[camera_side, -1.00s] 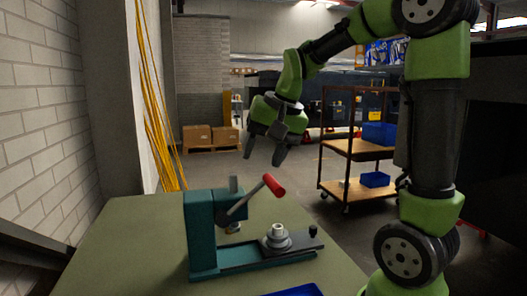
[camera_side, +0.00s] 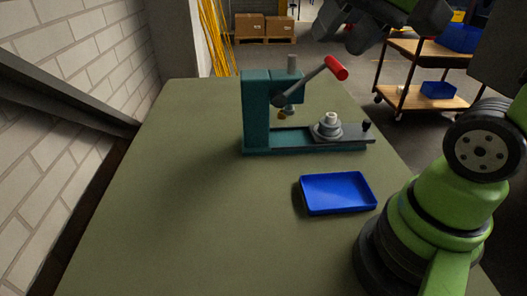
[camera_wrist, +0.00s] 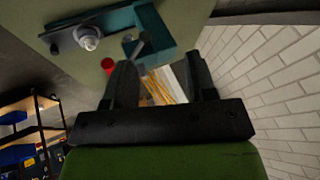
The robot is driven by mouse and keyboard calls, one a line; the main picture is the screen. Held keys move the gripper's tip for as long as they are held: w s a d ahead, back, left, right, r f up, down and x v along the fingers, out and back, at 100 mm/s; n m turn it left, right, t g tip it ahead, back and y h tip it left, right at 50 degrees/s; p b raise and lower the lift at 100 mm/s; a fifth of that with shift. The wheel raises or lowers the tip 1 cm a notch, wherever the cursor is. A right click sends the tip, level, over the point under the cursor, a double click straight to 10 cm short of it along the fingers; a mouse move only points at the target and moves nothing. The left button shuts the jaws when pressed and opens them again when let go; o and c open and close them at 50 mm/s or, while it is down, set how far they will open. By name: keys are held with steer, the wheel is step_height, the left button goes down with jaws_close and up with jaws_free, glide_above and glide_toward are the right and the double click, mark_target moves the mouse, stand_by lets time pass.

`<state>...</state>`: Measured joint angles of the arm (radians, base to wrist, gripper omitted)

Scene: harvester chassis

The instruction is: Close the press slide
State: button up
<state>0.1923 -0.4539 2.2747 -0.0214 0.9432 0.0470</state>
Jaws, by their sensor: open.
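The teal press (camera_side: 256,112) stands on the green table with its red-tipped lever (camera_side: 336,68) raised to the right. Its dark slide (camera_side: 354,135) is drawn out to the right of the press head. A grey stepped round piece (camera_side: 327,127) sits on the slide, and a small dark knob (camera_side: 366,126) stands at its outer end. My gripper (camera_side: 345,32) is open and empty above and behind the lever, partly cut off by the top edge. In the wrist view my gripper's fingers (camera_wrist: 160,62) are spread, with the press (camera_wrist: 160,25) beyond them.
A blue tray (camera_side: 338,193) lies on the table (camera_side: 190,200) in front of the press. The table's left and front are clear. A shelf cart (camera_side: 420,95) with blue bins and cardboard boxes (camera_side: 265,27) stand on the floor behind.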

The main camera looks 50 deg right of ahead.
steer(key=s+a+f+n+t+y, duration=0.1)
steer(key=s+a+n, duration=0.2)
steer(key=s+a, duration=0.15)
steer(key=m+g+h, duration=0.2)
steer(key=m+g, duration=0.5)
steer(key=m, duration=0.1)
glide_above(368, 121)
step_height(368, 121, down, 17)
step_height(368, 121, down, 10)
steer(key=shift+w+f, duration=0.1)
steer(key=shift+f, duration=0.1)
